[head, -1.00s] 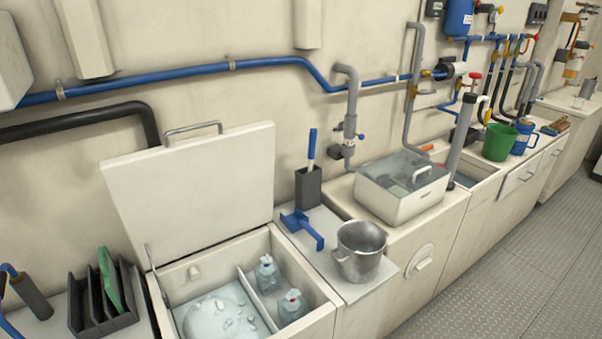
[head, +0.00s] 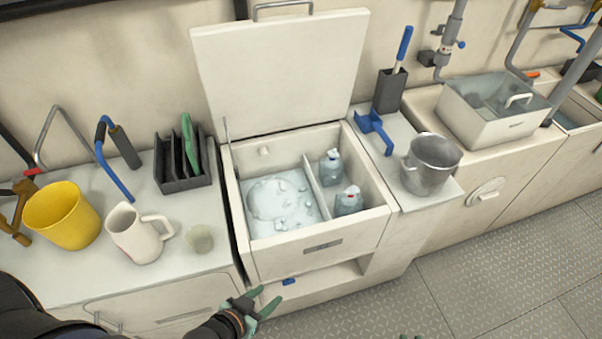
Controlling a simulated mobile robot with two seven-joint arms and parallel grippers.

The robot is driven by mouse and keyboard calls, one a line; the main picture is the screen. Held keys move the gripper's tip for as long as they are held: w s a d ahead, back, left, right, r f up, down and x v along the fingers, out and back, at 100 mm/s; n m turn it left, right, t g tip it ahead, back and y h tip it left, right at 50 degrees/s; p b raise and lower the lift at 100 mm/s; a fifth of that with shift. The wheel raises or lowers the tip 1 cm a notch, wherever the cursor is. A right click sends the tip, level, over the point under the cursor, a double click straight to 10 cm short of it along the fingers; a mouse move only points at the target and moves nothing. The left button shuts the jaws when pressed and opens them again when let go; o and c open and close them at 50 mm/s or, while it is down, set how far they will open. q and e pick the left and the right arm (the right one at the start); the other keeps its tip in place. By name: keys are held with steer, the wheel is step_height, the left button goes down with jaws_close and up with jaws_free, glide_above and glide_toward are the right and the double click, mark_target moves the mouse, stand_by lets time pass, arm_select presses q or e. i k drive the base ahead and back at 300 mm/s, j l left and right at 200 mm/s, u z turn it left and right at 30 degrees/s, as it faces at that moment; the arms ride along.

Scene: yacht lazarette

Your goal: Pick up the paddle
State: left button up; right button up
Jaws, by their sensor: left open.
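A blue-handled tool (head: 404,45) with a pale shaft stands in a dark grey holder (head: 390,92) right of the open chest. Its lower end is hidden, and I cannot tell if it is the paddle. A blue angled tool (head: 374,130) lies on the counter before the holder. My left gripper (head: 262,301) is open and empty, low in front of the chest, well apart from both tools.
The open chest (head: 318,247) holds ice and two bottles; its lid (head: 280,70) stands upright. A metal pot (head: 430,165) stands right of it. A yellow bucket (head: 62,215), white jug (head: 138,235) and dark rack (head: 180,170) stand on the left counter. Floor is clear at lower right.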

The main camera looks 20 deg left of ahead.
mark_target(408, 32)
steer(key=i+l+z, duration=0.4)
steer(key=i+l, duration=0.35)
